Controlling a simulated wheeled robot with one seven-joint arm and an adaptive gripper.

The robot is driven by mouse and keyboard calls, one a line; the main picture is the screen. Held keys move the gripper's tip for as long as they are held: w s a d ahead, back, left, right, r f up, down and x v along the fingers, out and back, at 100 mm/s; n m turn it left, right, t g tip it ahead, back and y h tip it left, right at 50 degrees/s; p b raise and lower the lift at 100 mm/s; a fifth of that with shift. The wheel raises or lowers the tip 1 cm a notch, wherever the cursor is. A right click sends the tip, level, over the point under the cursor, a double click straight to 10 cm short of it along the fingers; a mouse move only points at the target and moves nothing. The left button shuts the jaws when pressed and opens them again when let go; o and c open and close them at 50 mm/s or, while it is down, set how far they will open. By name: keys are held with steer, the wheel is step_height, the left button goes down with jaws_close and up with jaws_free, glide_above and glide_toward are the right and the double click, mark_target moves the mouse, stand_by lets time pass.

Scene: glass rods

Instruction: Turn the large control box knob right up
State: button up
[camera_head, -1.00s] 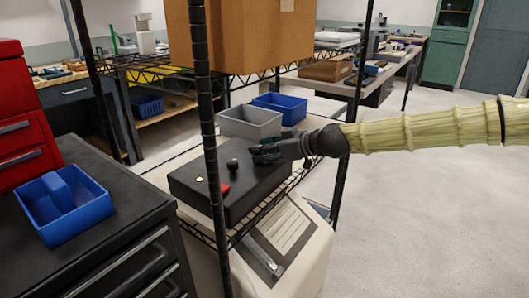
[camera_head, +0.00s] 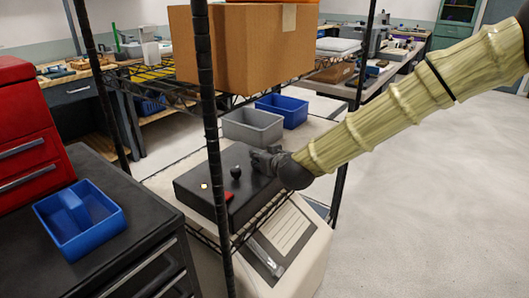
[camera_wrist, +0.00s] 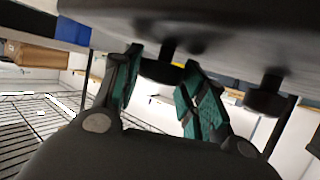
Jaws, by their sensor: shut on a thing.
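The black control box (camera_head: 205,208) lies on the wire shelf in the head view. A small dark knob (camera_head: 236,173) stands on its top, with a pale button (camera_head: 204,186) and a red part (camera_head: 229,196) near it. My gripper (camera_head: 258,156) is at the far right part of the box top and hides the knob there. In the wrist view the green-padded fingers of my gripper (camera_wrist: 163,72) are shut on the large knob (camera_wrist: 160,70). The second, small knob (camera_wrist: 265,98) is apart, to the right. The large knob's angle is unclear.
A grey bin (camera_head: 252,124) and a blue bin (camera_head: 283,110) stand behind the box. A cardboard box (camera_head: 245,45) sits on the shelf above. A dark rack post (camera_head: 211,130) rises in front. A blue tray (camera_head: 80,220) is on the cabinet at left.

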steer(key=shift+a+r+m+t+h+p, duration=0.15)
steer(key=shift+m+t+h+p, duration=0.1)
steer(key=shift+m+h+p, duration=0.8)
steer(key=shift+a+r+m+t+h+p, duration=0.1)
steer(key=shift+m+t+h+p, duration=0.15)
steer(key=shift+m+h+p, duration=0.8)
steer(key=shift+f+m+h+p, duration=0.1)
steer(key=shift+m+h+p, duration=0.5)
steer(key=shift+h+p, duration=0.55)
steer(key=shift+f+m+h+p, duration=0.1)
steer(key=shift+m+h+p, duration=0.3)
steer(key=shift+p, duration=0.1)
steer(key=o, duration=1)
steer(key=shift+f, duration=0.1)
steer(key=shift+f+n+y+b, duration=0.15)
steer(key=shift+n+y+b, duration=0.15)
steer(key=shift+y+b, duration=0.25)
steer(key=shift+n+y+b, duration=0.3)
steer(key=shift+n+b, duration=0.1)
steer(key=shift+b, duration=0.25)
steer(key=shift+d+n+y+b, duration=0.15)
steer(key=shift+n+y+b, duration=0.75)
steer(key=shift+y+b, duration=0.25)
